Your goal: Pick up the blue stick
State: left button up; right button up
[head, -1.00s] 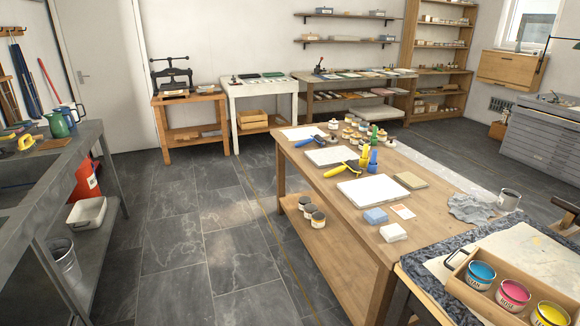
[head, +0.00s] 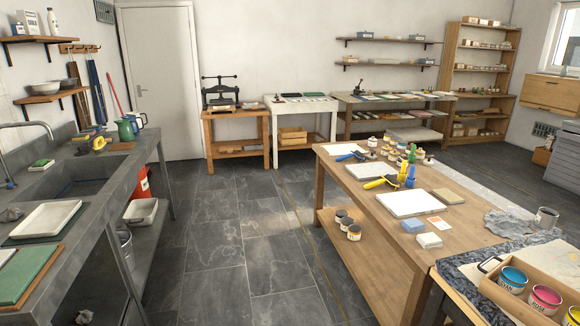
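I cannot tell for sure which thing is the blue stick. Upright blue items (head: 410,176) stand on the wooden worktable (head: 330,205), beside upright yellow and green ones. A roller with a blue handle (head: 350,156) lies farther back on the same table. Long dark blue hanging things (head: 97,90) are on the wall rack at the left, and a red stick (head: 115,93) leans beside them. Neither of my grippers is in view.
A grey sink counter (head: 60,190) runs along the left. A wooden tray (head: 488,290) with ink cans is at the front right. A press bench (head: 237,118) and white table (head: 301,104) stand at the back. The tiled floor (head: 235,235) between counter and worktable is clear.

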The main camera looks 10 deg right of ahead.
aim_at(412, 169)
jog(key=u, duration=0.2)
jog(key=i, duration=1.9)
jog(key=z, duration=0.35)
jog(key=i, duration=1.75)
jog(key=z, duration=2)
jog(key=i, duration=0.85)
jog(key=z, duration=0.7)
